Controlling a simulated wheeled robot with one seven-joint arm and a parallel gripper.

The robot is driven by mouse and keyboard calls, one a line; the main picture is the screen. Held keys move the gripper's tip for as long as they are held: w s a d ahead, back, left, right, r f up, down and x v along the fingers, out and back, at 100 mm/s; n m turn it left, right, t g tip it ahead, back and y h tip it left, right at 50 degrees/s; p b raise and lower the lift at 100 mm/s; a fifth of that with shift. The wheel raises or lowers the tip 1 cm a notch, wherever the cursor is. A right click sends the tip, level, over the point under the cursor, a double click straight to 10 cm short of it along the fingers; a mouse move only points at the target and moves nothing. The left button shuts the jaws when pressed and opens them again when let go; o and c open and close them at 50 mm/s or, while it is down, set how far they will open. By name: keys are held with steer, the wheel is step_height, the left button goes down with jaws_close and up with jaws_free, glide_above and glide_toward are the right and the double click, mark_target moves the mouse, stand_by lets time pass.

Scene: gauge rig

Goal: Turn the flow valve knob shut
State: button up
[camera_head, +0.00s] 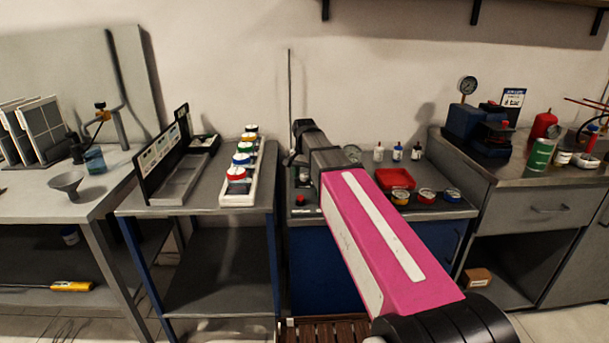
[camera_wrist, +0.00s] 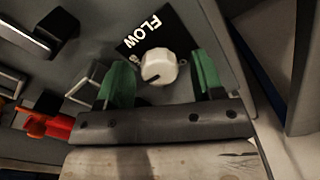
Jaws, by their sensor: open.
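The flow valve knob (camera_wrist: 159,67) is a white, round, ribbed knob with a dark pointer line towards its lower left. My gripper (camera_wrist: 161,80) is open, with one green finger to the left of the knob and one to the right. Gaps show between the knob and both fingers in this view; depth is hard to judge. In the head view my pink arm reaches to the grey bench panel, and my gripper (camera_head: 297,160) is small there. The knob is hidden in that view.
A black handle (camera_wrist: 45,34) and a red part (camera_wrist: 42,122) lie left of my fingers in the wrist view. In the head view a red tray (camera_head: 395,179), small bottles (camera_head: 397,153) and round jars (camera_head: 426,195) stand right of my arm. A red button (camera_head: 300,199) is near the front edge.

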mark_target(304, 174)
step_height(304, 174, up, 11)
stand_by(0.7)
steer(key=shift+f, duration=0.1)
